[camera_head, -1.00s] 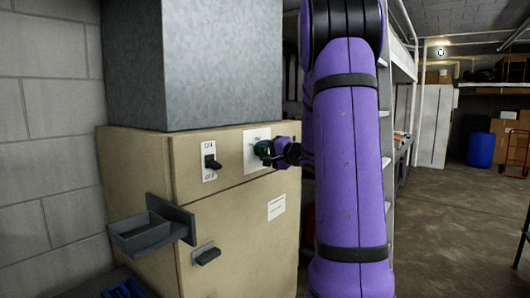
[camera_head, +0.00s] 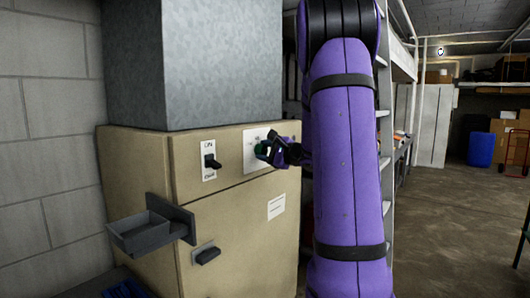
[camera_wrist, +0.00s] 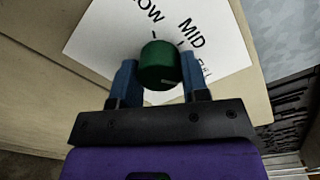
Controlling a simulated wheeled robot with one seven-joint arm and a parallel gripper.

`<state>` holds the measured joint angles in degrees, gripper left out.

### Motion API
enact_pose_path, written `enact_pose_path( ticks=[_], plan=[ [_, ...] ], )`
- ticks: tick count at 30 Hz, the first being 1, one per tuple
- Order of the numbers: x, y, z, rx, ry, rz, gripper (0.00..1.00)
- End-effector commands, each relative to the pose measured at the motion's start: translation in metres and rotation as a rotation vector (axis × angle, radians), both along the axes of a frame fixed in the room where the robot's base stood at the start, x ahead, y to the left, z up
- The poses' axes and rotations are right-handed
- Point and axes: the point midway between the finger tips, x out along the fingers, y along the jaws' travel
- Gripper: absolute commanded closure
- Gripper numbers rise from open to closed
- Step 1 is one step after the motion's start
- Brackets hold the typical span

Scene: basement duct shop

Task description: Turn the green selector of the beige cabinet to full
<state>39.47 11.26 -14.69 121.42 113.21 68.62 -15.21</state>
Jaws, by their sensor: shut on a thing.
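The beige cabinet (camera_head: 240,225) stands at the left in the head view. Its green selector (camera_head: 261,149) sits on a white label plate (camera_head: 250,153) on the upper front. In the wrist view the green selector (camera_wrist: 160,62) is a round knob between the two blue fingers of my gripper (camera_wrist: 157,78), which is shut on it. The plate in that view (camera_wrist: 110,38) reads LOW, MID and a partly hidden word like FULL, with tick marks. I cannot tell which mark the knob points at. In the head view my gripper (camera_head: 272,150) partly covers the knob.
A black ON/OFF switch (camera_head: 212,162) is left of the selector plate. A grey tray (camera_head: 140,233) juts from the cabinet front, and a dark latch (camera_head: 207,256) is below. A ladder (camera_head: 384,150) stands close behind my arm. Open floor (camera_head: 455,225) lies to the right.

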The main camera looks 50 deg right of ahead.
Motion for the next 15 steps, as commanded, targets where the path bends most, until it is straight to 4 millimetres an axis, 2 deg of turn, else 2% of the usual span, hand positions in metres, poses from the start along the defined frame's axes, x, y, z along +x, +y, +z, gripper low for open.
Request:
enact_pose_path(
  ticks=[15],
  plan=[
    [-0.0006, -0.0004, -0.0016, 0.062, 0.008, -0.002, 0.82]
  ],
)
